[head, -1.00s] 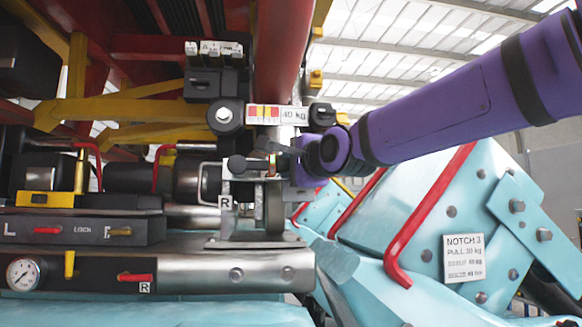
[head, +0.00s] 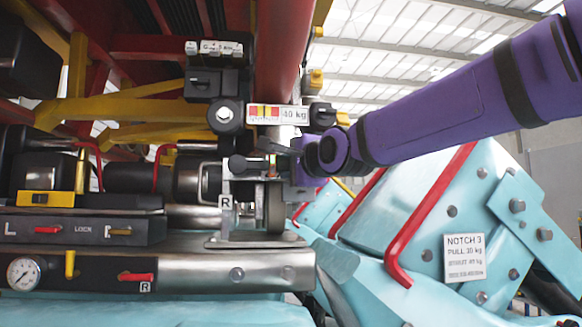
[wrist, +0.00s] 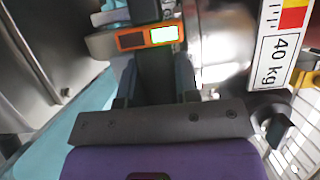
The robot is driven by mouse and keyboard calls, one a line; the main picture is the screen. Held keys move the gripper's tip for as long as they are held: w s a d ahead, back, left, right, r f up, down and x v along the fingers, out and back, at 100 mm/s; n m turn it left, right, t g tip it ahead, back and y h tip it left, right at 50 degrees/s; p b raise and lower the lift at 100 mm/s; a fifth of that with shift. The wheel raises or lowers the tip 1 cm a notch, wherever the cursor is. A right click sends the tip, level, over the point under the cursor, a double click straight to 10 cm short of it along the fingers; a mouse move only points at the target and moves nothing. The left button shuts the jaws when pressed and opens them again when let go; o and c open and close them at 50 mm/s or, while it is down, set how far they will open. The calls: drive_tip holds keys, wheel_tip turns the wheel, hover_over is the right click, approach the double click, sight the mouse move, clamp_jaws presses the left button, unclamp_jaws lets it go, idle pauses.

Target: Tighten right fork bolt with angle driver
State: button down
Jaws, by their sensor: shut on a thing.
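My gripper (wrist: 155,88) is shut on the dark handle of the angle driver (wrist: 152,68), which runs between the two fingers. An orange-framed housing with a lit green screen (wrist: 164,35) sits just beyond the fingertips. In the head view my gripper (head: 303,160) reaches in from the right, at the metal fork (head: 226,187) marked R. A dark grey part of the driver (head: 277,147) points left above the fork and its wheel (head: 275,207). The fork bolt itself is hidden or too small to make out, so contact cannot be told.
A red tube (head: 285,60) hangs overhead. A red bent bar (head: 425,215) and a turquoise body (head: 500,190) lie below my arm. A pressure gauge (head: 23,272) is at lower left.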

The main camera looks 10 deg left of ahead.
drive_tip(key=shift+w+r, duration=0.15)
drive_tip(key=shift+w, duration=0.35)
idle(1.5)
drive_tip(key=shift+s, duration=0.15)
drive_tip(key=shift+s+d, duration=0.25)
drive_tip(key=shift+s, duration=0.8)
drive_tip(key=shift+s+d, duration=0.2)
drive_tip(key=shift+s, duration=0.85)
